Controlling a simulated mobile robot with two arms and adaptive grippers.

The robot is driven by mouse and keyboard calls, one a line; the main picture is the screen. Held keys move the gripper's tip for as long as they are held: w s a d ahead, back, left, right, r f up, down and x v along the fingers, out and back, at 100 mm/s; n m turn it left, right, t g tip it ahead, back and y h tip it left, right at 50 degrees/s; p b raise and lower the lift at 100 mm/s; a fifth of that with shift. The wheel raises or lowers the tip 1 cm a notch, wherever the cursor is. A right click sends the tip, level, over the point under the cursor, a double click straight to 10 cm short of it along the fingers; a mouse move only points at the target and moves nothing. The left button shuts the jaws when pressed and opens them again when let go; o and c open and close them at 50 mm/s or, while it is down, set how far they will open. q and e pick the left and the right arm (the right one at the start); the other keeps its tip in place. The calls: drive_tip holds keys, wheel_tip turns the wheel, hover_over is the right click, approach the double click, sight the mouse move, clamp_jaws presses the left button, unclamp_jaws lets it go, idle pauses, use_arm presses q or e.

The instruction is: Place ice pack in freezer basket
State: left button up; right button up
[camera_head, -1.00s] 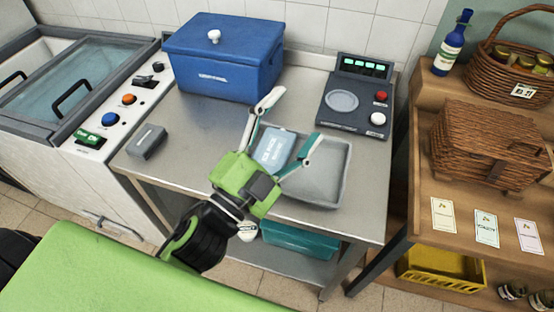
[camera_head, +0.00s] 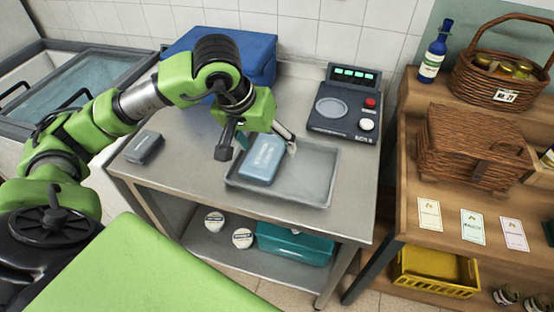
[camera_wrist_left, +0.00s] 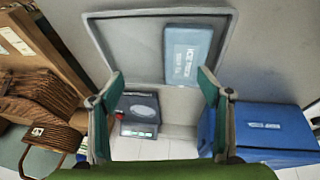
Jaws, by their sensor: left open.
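The pale blue ice pack (camera_head: 262,163) lies in the left part of a shallow grey metal tray (camera_head: 315,192) on the steel table. My left gripper (camera_head: 258,150) is open above it, its fingers spread to either side of the pack's far end in the head view. In the left wrist view the ice pack (camera_wrist_left: 188,55) lies beyond the open fingers (camera_wrist_left: 162,85), nearer the right finger. The freezer (camera_head: 80,78), with a glass top, stands at the left, partly behind my arm. I cannot make out a basket inside it. My right gripper is out of view.
A blue cooler box (camera_head: 262,55) stands behind my left arm. A dark scale (camera_head: 345,105) is right of it, and a small grey block (camera_head: 144,147) sits at the table's left.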

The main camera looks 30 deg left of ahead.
use_arm(q)
drive_tip(key=a+r+y, duration=0.2)
drive_tip(key=a, duration=0.2)
approach(264, 154)
drive_tip(key=shift+w+a+f+m+p, duration=0.15)
drive_tip(key=shift+w+a+f+p, duration=0.1)
drive_tip(key=shift+f, duration=0.35)
drive_tip(key=shift+w+a+f+m+p, duration=0.15)
drive_tip(key=shift+w+a+f+p, duration=0.1)
drive_tip(key=shift+f, duration=0.4)
drive_tip(key=shift+w+f, duration=0.25)
drive_tip(key=shift+f, duration=0.35)
drive_tip(key=x, duration=0.1)
drive_tip(key=p+x, duration=0.1)
drive_tip(key=x, duration=0.2)
drive_tip(key=shift+s+d+f+p, duration=0.1)
drive_tip(key=shift+s+d+p, duration=0.05)
drive_tip(key=shift+d+p, duration=0.15)
drive_tip(key=shift+w+f, duration=0.25)
drive_tip(key=shift+f, duration=0.3)
drive_tip(key=c, duration=1.1)
drive_tip(key=shift+r, duration=0.1)
drive_tip(key=shift+c, duration=1.4)
